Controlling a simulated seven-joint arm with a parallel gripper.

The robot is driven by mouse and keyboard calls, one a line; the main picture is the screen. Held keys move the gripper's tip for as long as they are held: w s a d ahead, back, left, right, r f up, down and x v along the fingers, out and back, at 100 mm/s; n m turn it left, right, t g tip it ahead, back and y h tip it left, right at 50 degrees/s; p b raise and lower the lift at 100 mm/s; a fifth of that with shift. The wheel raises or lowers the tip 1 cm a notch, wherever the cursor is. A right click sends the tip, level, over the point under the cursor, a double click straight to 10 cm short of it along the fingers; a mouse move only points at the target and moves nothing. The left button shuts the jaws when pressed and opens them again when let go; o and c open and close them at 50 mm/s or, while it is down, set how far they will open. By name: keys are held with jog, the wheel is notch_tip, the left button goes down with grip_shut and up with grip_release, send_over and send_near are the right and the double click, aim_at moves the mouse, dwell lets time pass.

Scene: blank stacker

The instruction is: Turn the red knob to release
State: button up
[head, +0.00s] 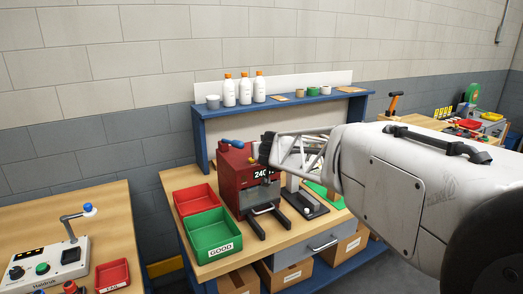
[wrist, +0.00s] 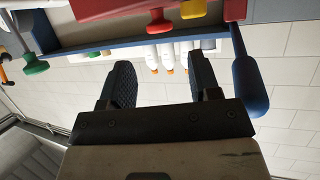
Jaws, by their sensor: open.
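The red machine (head: 230,172) with a "240" display stands on the workbench in the head view. In the wrist view, which is upside down, a red body (wrist: 110,8) lies along the top edge. A round red knob (wrist: 160,22) hangs below it, beside a yellow knob (wrist: 193,9). My gripper (head: 266,150) is at the machine's upper right in the head view. In the wrist view my gripper (wrist: 160,72) is open and empty, its fingers pointing toward the red knob with a gap before it. The red knob cannot be made out in the head view.
A blue-handled lever (head: 232,143) tops the machine; its blue handle (wrist: 250,78) is right of my fingers in the wrist view. Red (head: 195,199) and green (head: 212,236) bins stand left of the machine. Bottles (head: 245,91) and cups line the blue shelf (head: 290,103) behind.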

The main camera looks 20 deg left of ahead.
jog(key=shift+s+d+r, duration=0.15)
jog(key=shift+s+d, duration=0.1)
jog(key=shift+s, duration=0.2)
jog(key=shift+o, duration=0.3)
jog(key=shift+a+r, duration=0.1)
jog(key=shift+w+a+r+n+g+y, duration=1.4)
jog(key=shift+a+r+n+g, duration=1.05)
jog(key=shift+a+r, duration=0.8)
jog(key=w+d+f+g+h, duration=0.1)
jog(key=w+d+g+h, duration=0.1)
jog(key=d+g+h, duration=0.2)
jog(key=shift+w+d+f+h, duration=0.35)
jog(key=shift+d+h, duration=0.25)
jog(key=shift+h, duration=0.4)
jog(key=shift+f+m, duration=0.2)
jog(key=shift+m, duration=0.05)
